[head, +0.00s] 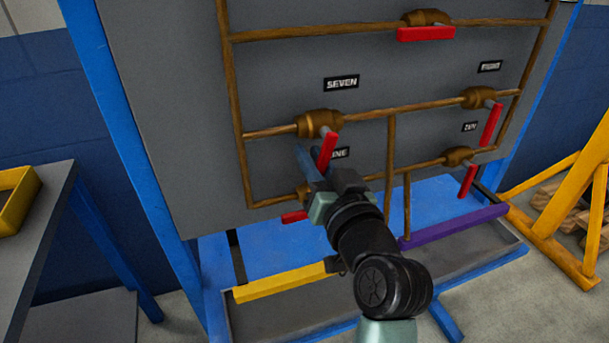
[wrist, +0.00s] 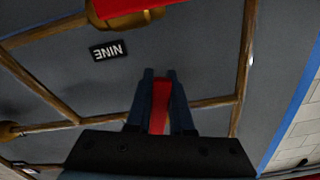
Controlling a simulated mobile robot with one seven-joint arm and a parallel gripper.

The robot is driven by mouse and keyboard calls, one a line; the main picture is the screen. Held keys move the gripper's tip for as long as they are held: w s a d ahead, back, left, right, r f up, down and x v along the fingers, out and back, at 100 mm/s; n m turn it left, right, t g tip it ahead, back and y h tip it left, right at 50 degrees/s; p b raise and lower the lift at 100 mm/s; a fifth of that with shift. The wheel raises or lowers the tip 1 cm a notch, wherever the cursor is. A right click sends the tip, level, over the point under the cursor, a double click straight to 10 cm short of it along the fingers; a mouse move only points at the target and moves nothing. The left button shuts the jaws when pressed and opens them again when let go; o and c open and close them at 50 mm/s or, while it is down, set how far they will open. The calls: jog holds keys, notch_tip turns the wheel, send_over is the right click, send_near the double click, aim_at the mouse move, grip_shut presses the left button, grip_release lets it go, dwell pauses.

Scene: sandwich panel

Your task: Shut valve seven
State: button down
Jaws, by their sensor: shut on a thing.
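Valve seven, a brass body (head: 318,123) on the middle pipe, is below the SEVEN label (head: 341,83) in the head view. Its red handle (head: 327,150) points down, crosswise to the pipe. My gripper (head: 317,160) is at this handle. In the wrist view the red handle (wrist: 160,104) lies between the two dark blue fingers of my gripper (wrist: 163,75), which is shut on it. The wrist picture is upside down, and the valve seven body is not visible there.
Valve nine's red handle (head: 295,217), below, lies roughly along its pipe and is partly hidden by my arm; it also shows in the wrist view (wrist: 125,8). Two right-hand valves have hanging red handles (head: 490,124). The top valve's handle (head: 425,34) lies along its pipe. A workbench (head: 35,230) stands left.

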jog(key=shift+w+d+f+n+b, duration=0.2)
jog(key=shift+d+n+b, duration=0.25)
jog(key=shift+n+b, duration=0.6)
jog(key=shift+d+n+b, duration=0.25)
jog(key=shift+n+b, duration=0.2)
jog(key=shift+n, duration=0.2)
jog(key=shift+r, duration=0.1)
jog(key=c, duration=0.8)
grip_release()
jog(key=v, duration=1.3)
jog(key=shift+p, duration=0.35)
jog(key=shift+w+r, duration=0.1)
jog(key=shift+r, duration=0.05)
